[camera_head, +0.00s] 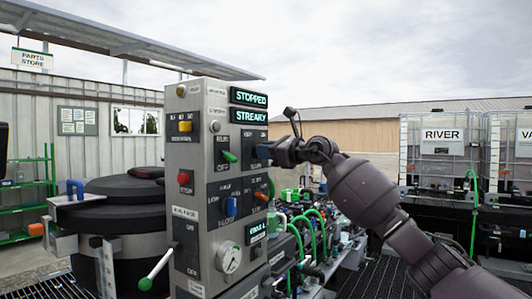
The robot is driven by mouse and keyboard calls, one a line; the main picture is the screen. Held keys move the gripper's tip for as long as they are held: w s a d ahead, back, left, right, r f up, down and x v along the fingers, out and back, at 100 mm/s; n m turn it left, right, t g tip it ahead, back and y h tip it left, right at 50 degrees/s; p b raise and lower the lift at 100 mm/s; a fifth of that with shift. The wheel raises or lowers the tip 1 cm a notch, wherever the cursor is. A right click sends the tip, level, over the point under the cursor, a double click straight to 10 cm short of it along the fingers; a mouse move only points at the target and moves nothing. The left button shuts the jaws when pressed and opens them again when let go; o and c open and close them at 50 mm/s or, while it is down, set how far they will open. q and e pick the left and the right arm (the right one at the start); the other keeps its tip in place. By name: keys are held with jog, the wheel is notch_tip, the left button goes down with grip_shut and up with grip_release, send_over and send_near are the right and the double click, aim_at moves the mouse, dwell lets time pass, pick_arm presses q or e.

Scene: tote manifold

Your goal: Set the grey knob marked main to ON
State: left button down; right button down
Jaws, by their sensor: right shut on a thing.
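The grey control panel (207,200) stands upright at the centre left, with switches and displays on two faces. My right gripper (262,151) reaches in from the right and is shut at the panel's right-hand face, just below the display reading STREAKY (250,116). Its fingers cover what they hold, which sits where a knob would be; the grey knob marked main is not clearly visible, and its marking and setting cannot be read. My left gripper is not in view.
A long green-ended lever (156,271) sticks out lower left. Green hoses and pipes crowd behind right.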

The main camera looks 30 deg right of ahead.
jog(key=m, duration=1.1)
jog(key=shift+w+d+b, duration=0.15)
jog(key=shift+d+b, duration=0.15)
dwell(0.4)
jog(key=c, duration=1.1)
grip_release()
jog(key=b+v, duration=0.3)
jog(key=v, duration=0.8)
